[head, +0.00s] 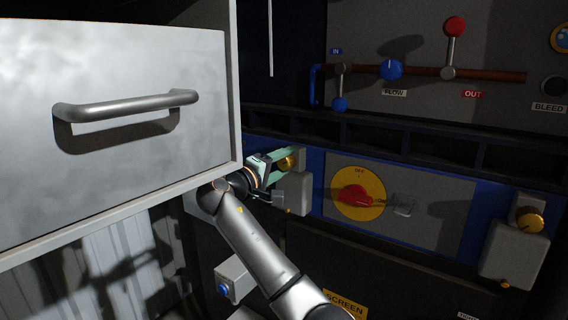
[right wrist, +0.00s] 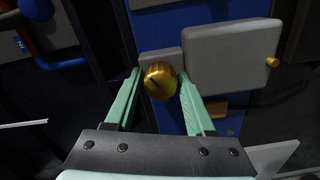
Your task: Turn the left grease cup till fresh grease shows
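The left grease cup (head: 287,163) is a round brass cap on a grey block, low on the blue panel. It shows larger in the right wrist view (right wrist: 160,80), with a dark mark on its face. My right gripper (head: 275,161) is at this cup, its green fingers on either side of the cap. In the right wrist view (right wrist: 160,76) the fingers stand apart with a thin gap beside the cap; firm contact cannot be made out. I see no fresh grease at the cup. A second brass cup (head: 530,219) is at the far right. My left gripper is out of view.
A large grey drawer front (head: 150,150) with a bar handle (head: 130,106) fills the left, close above my right forearm. A yellow disc with a red rotary switch (head: 355,195) is right of the cup. A copper pipe with valves (head: 490,76) runs above.

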